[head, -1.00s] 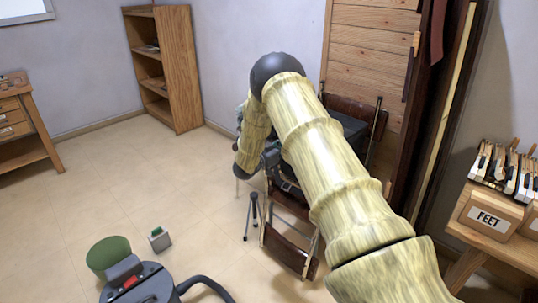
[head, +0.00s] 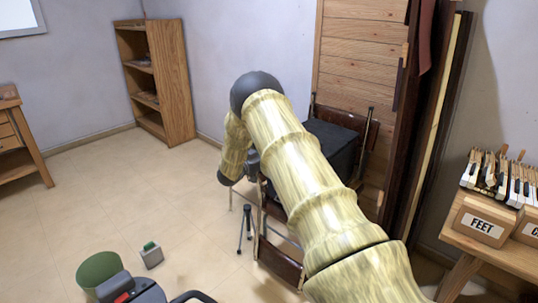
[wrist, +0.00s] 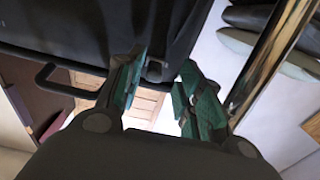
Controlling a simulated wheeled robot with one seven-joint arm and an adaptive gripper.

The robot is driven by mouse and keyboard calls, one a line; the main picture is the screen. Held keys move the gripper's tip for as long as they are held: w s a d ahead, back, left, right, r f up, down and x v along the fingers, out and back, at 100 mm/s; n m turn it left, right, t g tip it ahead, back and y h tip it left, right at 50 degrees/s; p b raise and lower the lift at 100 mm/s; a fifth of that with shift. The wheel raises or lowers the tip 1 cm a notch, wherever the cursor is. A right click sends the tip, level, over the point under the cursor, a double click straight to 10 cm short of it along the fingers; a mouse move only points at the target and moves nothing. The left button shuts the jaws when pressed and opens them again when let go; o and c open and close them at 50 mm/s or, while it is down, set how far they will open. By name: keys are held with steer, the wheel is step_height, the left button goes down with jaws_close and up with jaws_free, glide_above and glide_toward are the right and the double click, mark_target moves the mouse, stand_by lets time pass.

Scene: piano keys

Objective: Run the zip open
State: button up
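A black case or bag (head: 333,143) rests on a wood-and-metal folding stand, partly hidden behind my arm in the head view. In the wrist view its dark side (wrist: 200,22) fills the top of the picture. A small dark block-like tab (wrist: 155,70) hangs at the case's lower edge, between my fingertips; I cannot tell for sure that it is the zip pull. My gripper (wrist: 162,66) has its green fingers apart around the tab, the left finger closer to it. I see no clear zip line.
A dark bar handle (wrist: 60,80) juts beside the left finger and a shiny metal tube (wrist: 270,50) runs at right. A small tripod (head: 246,228), green bin (head: 100,272) and little box (head: 151,255) stand on the floor. A bench with a FEET box (head: 481,222) is at right.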

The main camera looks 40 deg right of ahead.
steer(key=shift+s, duration=0.15)
steer(key=a, duration=1.1)
steer(key=shift+s+a, duration=0.4)
